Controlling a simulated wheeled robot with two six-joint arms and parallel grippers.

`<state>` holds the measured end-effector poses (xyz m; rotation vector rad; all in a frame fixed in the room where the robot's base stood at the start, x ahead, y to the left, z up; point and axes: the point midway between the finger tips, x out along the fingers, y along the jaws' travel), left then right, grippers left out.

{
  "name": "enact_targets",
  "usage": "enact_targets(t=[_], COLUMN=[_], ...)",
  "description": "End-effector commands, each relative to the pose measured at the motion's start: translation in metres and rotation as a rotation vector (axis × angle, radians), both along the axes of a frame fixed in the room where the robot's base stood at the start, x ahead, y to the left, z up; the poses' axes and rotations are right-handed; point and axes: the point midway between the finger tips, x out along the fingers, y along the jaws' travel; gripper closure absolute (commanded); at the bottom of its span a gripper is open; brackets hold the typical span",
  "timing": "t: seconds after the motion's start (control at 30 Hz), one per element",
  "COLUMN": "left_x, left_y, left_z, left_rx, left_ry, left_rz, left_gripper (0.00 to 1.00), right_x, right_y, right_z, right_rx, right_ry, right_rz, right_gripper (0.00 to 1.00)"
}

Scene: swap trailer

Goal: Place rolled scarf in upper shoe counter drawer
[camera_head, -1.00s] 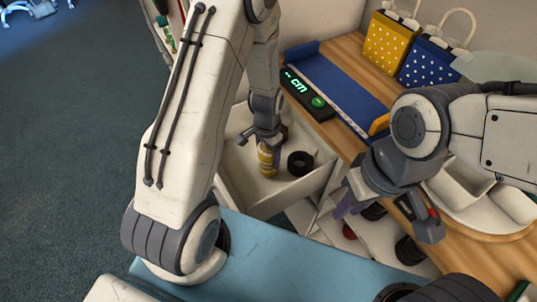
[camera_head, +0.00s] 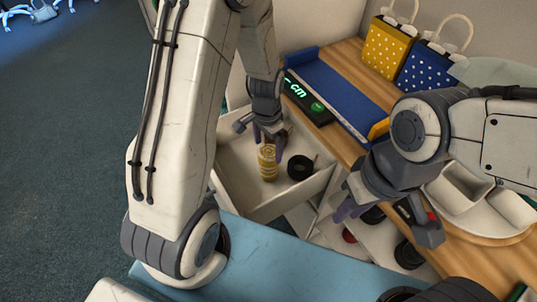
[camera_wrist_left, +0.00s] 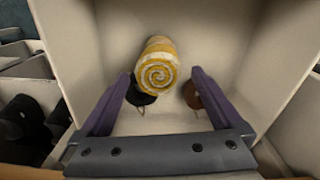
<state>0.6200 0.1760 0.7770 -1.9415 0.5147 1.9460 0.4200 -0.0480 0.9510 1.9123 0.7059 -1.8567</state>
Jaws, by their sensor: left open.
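The rolled scarf (camera_head: 267,165), yellow and white, stands upright in the open white drawer (camera_head: 238,192) of the shoe counter. In the left wrist view its spiral end (camera_wrist_left: 158,74) faces the camera. My left gripper (camera_head: 268,143) is over the drawer, just above the scarf. In the left wrist view its purple fingers are spread and empty (camera_wrist_left: 165,84), with the scarf between and beyond their tips. My right gripper (camera_head: 385,215) hangs by the counter's front edge, right of the drawer; its finger gap is unclear.
A black roll (camera_head: 300,167) lies in the drawer right of the scarf. The wooden counter top (camera_head: 350,52) holds a blue measuring board (camera_head: 335,85), a yellow bag (camera_head: 388,45) and a blue bag (camera_head: 427,65). A white shelf with dark round items lies below. A light-blue surface (camera_head: 290,255) is in front.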

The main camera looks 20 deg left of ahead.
Motion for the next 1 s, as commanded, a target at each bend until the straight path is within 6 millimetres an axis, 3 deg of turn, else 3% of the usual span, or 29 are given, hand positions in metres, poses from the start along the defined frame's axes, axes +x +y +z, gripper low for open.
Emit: enact_targets(t=[0.1, 0.33, 0.47, 0.57, 0.73, 0.9, 1.0], left_x=[0.001, 0.000, -0.009, -0.033, -0.106, -0.171, -0.192], left_y=[0.000, 0.000, -0.019, -0.054, -0.108, -0.126, -0.128], left_z=[0.027, 0.052, 0.072, 0.100, 0.148, 0.172, 0.178], left_rx=[0.000, 0.000, -0.004, -0.013, -0.042, -0.067, -0.075], left_ry=[-0.004, -0.001, -0.009, -0.020, -0.029, -0.021, -0.016], left_rz=[0.000, -0.001, -0.017, -0.043, -0.089, -0.122, -0.132], left_gripper=[0.00, 0.00, 0.00, 0.00, 0.00, 0.00, 0.00], right_x=[0.000, 0.000, 0.000, 0.000, 0.000, 0.000, 0.000], right_y=[0.000, 0.000, 0.000, 0.000, 0.000, 0.000, 0.000], right_z=[0.004, 0.006, 0.006, 0.006, 0.006, 0.006, 0.006], right_rx=[0.000, 0.000, 0.000, 0.000, 0.000, 0.000, 0.000], right_ry=[0.000, 0.000, 0.000, 0.000, 0.000, 0.000, 0.000], right_rz=[0.000, 0.000, 0.000, 0.000, 0.000, 0.000, 0.000], right_gripper=[0.73, 0.73, 0.73, 0.73, 0.73, 0.73, 0.73])
